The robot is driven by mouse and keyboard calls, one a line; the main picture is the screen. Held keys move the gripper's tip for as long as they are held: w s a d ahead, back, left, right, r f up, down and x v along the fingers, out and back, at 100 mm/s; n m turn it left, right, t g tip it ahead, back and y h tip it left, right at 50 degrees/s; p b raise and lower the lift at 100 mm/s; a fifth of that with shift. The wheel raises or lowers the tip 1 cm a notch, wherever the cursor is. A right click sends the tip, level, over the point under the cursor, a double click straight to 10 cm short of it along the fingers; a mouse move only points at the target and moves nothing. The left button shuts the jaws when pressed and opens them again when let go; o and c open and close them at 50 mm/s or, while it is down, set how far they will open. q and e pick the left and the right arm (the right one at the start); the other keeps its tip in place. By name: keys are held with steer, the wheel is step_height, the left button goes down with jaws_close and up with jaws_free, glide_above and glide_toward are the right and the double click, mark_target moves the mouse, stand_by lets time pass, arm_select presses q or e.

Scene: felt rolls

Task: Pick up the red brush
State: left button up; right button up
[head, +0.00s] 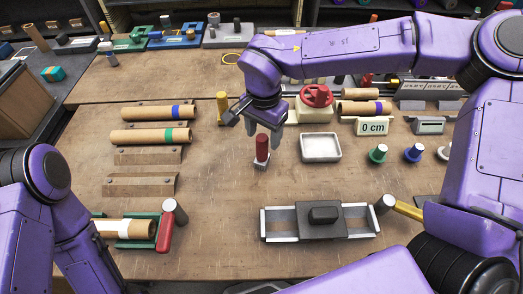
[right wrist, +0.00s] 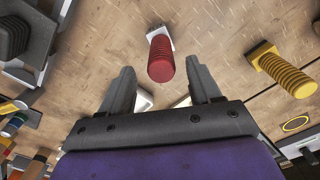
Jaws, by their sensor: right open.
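The red brush (head: 262,150) stands upright near the middle of the table, its red handle up and its pale square base on the wood. It also shows in the right wrist view (right wrist: 160,60), with the ribbed handle pointing towards the camera. My right gripper (head: 263,132) is open and points down just above the brush. In the right wrist view its two fingers (right wrist: 160,82) are spread apart, with the handle between and just beyond their tips, and nothing is held. My left arm shows at the lower left, but its gripper is out of view.
A yellow-handled tool (head: 222,108) stands to the brush's left and a white tray (head: 321,148) lies to its right. A red-wheeled device (head: 316,100) stands behind. Cardboard rolls (head: 140,137) rest at the left. A grey sliding fixture (head: 290,229) lies in front. Bare wood surrounds the brush.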

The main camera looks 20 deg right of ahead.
step_height(320, 180, down, 4)
steer(key=shift+w+a+f, duration=0.1)
steer(key=shift+f, duration=0.15)
jaws_close()
steer(key=shift+r, duration=0.5)
steer(key=s+d+r+b, duration=0.1)
steer(key=s+r, duration=1.1)
steer(key=s, duration=0.2)
